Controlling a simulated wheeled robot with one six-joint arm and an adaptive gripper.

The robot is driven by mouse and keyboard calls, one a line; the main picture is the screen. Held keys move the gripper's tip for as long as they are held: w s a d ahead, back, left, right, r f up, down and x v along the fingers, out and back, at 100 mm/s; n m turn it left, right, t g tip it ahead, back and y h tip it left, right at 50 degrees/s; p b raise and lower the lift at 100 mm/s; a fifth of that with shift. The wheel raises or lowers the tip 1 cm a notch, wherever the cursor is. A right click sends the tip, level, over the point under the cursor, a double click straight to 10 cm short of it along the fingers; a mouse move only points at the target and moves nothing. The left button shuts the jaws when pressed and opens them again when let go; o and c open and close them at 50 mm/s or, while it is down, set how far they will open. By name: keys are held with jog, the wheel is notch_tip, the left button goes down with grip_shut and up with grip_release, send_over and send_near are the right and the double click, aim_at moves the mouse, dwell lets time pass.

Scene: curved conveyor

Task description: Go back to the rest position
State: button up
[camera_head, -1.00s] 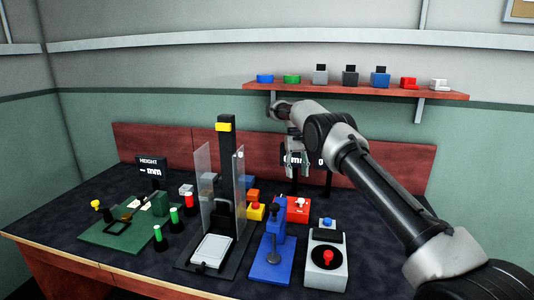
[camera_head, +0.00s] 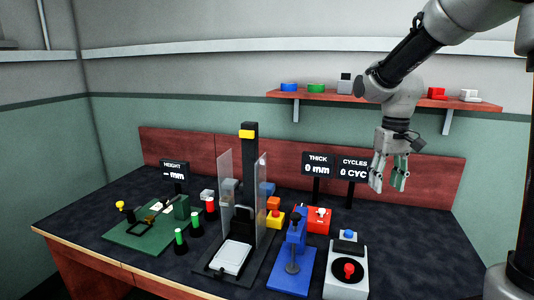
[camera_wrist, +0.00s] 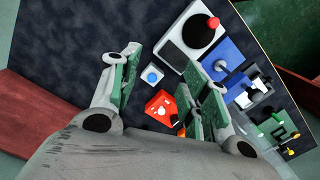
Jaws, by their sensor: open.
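My gripper (camera_head: 388,183) hangs with its fingers pointing down in the head view, above the back right part of the dark table (camera_head: 420,245). It is to the right of the sign reading "CYCLES 0 CYC" (camera_head: 353,168). Its fingers are apart with nothing between them. In the wrist view the gripper (camera_wrist: 168,75) also shows open, with the table far below it. My arm comes in from the upper right of the head view and covers part of the wall shelf.
A white device with a red knob (camera_head: 348,270), a blue press (camera_head: 292,262), a red box (camera_head: 319,220) and a stand with clear panels (camera_head: 248,135) are on the table. A green board (camera_head: 150,232) lies left. The wall shelf (camera_head: 300,93) holds several small items. The table's right side is clear.

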jog(key=s+d+r+t, duration=0.2)
jog(key=s, duration=0.8)
jog(key=s+d+r+m+t, duration=0.1)
jog(key=s+d+r+t, duration=0.2)
jog(key=s, duration=0.8)
jog(key=shift+s+r, duration=0.25)
jog(key=shift+r, duration=0.1)
